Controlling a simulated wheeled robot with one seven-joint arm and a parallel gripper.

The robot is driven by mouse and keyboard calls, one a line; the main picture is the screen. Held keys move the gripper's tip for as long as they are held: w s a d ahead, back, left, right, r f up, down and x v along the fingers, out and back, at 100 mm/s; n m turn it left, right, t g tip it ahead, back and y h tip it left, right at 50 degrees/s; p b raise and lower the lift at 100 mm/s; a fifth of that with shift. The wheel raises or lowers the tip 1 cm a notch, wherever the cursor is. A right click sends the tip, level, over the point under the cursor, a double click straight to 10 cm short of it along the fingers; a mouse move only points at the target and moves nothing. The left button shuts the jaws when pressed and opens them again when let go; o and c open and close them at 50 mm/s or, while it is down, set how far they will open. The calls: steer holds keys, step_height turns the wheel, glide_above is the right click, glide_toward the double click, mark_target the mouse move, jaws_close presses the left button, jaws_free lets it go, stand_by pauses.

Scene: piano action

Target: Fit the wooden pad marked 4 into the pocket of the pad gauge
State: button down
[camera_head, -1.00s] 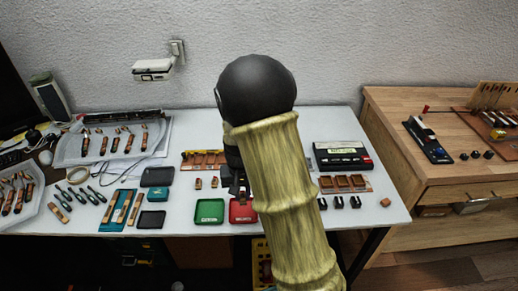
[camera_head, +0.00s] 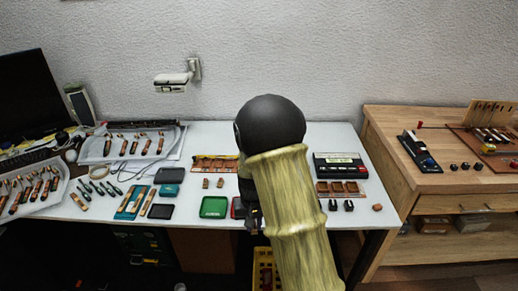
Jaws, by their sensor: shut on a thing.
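My gripper (camera_head: 252,222) points down over the front part of the white table, just right of the red tray. My own arm hides most of it. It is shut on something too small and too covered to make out. Another small wooden block (camera_head: 377,208) lies near the table's right front corner. I cannot read a 4 on any piece. I cannot tell for sure which thing is the pad gauge; a wooden holder with several pockets (camera_head: 342,188) lies right of my arm.
A green tray (camera_head: 213,207) and a partly hidden red tray (camera_head: 237,208) lie near the front edge. A black device with a display (camera_head: 342,166) stands behind the holder. Black clips (camera_head: 348,205) sit in front of it. Tools crowd the left. A wooden bench (camera_head: 440,185) stands right.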

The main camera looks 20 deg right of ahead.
mark_target(253, 232)
steer(key=shift+n, duration=0.9)
steer(key=shift+w+f, duration=0.2)
steer(key=shift+f, duration=1.1)
steer(key=shift+w+f, duration=0.15)
steer(key=shift+f, duration=1.1)
steer(key=shift+a, duration=0.1)
